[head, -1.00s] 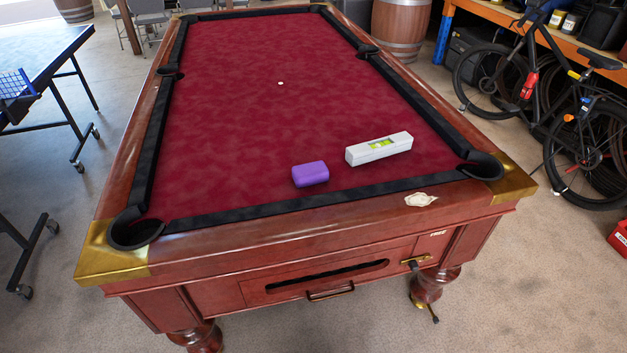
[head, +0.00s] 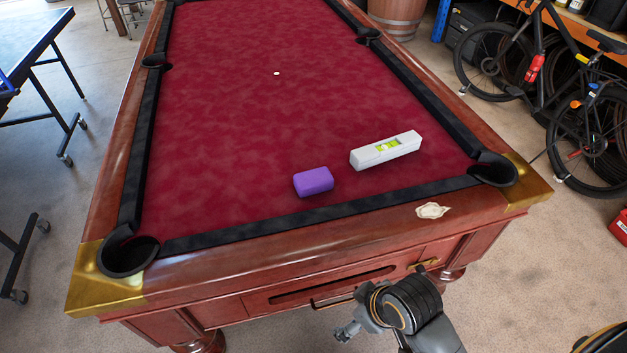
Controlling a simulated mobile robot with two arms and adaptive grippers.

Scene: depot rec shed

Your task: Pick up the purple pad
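The purple pad (head: 313,182) is a small rounded block lying on the red cloth of the pool table (head: 230,120), near its front cushion. A white spirit level (head: 386,150) with a green-yellow vial lies on the cloth just right of and behind the pad, apart from it. My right gripper (head: 346,331) shows at the bottom, in front of the table's front side and well short of the pad. It is small and partly seen, so I cannot tell whether it is open. My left gripper is not in view.
The front rail (head: 300,228) and black cushion lie between my arm and the pad. A corner pocket (head: 492,172) is at right front, another (head: 128,254) at left front. A small white ball or spot (head: 277,73) is farther back. Bikes (head: 545,90) stand at right.

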